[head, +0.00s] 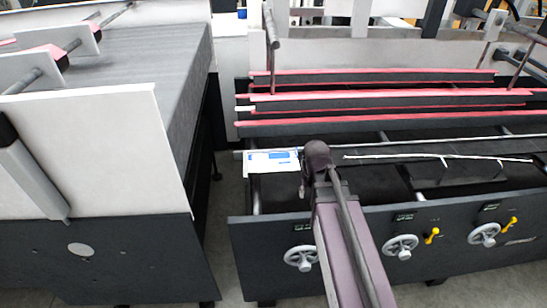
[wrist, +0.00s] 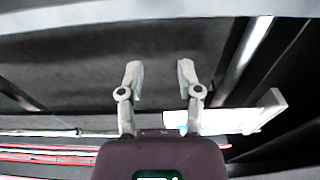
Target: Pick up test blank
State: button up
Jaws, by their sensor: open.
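The test blank appears to be a flat white sheet with blue print (head: 272,161), lying at the left end of the machine, just left of my arm's wrist in the head view. In the wrist view a white and light blue piece (wrist: 228,121), likely the same blank, shows to the right of and partly behind the right finger. My gripper (wrist: 159,75) is open, with clear space between its two fingers over a dark surface. No blank is between the fingers. In the head view my own arm hides the fingers.
Red-edged belts (head: 390,97) run across the machine behind the blank. A dark front panel (head: 380,245) carries grey handwheels (head: 400,245) and yellow levers. A large grey-topped machine (head: 150,80) stands at left, with a narrow floor gap between.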

jog(key=w+r+t+p, duration=0.1)
jog(key=w+r+p, duration=0.3)
jog(key=w, duration=0.4)
jog(key=w+r+t+p, duration=0.2)
jog(key=w+r+p, duration=0.2)
jog(key=w, duration=0.5)
notch_tip(320, 180, up, 3)
jog(key=shift+d+f, duration=0.15)
jog(key=shift+d, duration=0.05)
jog(key=shift+w+f, duration=0.1)
jog(key=shift+f, duration=0.05)
jog(key=b, duration=0.8)
send_near(288, 157)
jog(key=d, duration=0.1)
jog(key=w+d+f, duration=0.1)
jog(key=d+f, duration=0.1)
jog(key=d, duration=0.1)
jog(key=shift+w, duration=0.2)
jog(key=shift+a+b+x, duration=0.2)
jog(key=shift+b+x, duration=2.2)
jog(key=shift+x, duration=0.2)
jog(key=shift+c, duration=0.2)
grip_shut()
